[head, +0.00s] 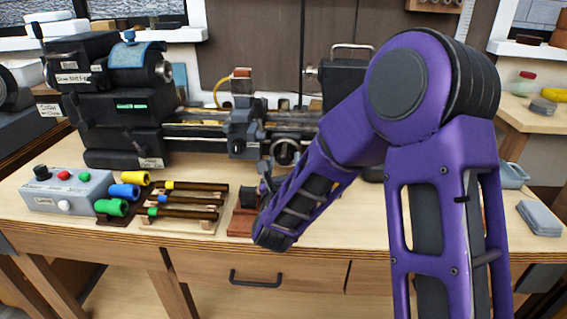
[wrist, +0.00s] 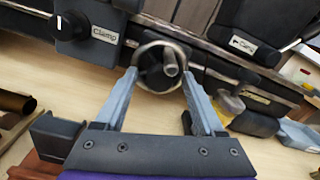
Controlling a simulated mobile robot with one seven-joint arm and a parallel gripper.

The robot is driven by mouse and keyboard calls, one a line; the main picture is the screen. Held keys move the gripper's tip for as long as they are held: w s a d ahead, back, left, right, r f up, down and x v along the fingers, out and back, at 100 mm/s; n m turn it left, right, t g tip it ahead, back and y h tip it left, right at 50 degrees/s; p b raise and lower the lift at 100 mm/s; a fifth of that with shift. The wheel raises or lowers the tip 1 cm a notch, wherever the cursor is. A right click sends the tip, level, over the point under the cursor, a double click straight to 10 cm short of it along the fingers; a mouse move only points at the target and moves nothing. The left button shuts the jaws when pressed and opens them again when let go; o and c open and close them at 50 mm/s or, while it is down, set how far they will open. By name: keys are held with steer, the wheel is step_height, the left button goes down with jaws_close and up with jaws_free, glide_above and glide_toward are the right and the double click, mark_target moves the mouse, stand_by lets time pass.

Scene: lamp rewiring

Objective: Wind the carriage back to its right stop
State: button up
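The lathe carriage (head: 241,122) sits near the middle of the bed (head: 192,124) in the head view, right of the headstock (head: 105,88). Its handwheel (head: 286,152) is on the front; in the wrist view the handwheel (wrist: 147,76) shows as a dark wheel with a bright rim. A short grey crank knob (wrist: 171,60) stands out from it, towards the upper right. My gripper (wrist: 159,78) is open, its two grey fingers reaching to either side of the wheel. I cannot tell whether they touch the rim. The right stop is not identifiable; my arm hides part of the bed's right end.
A clamp knob (wrist: 71,25) is left of the wheel in the wrist view; another clamp label (wrist: 243,44) is at right. A control box (head: 65,190), coloured cylinders (head: 124,191) and racked rods (head: 190,200) lie on the bench at left. The tailstock (head: 340,82) is partly behind my arm.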

steer(key=shift+s, duration=0.1)
steer(key=s+p, duration=1.1)
steer(key=s, duration=0.6)
steer(key=shift+a, duration=0.3)
stand_by(0.3)
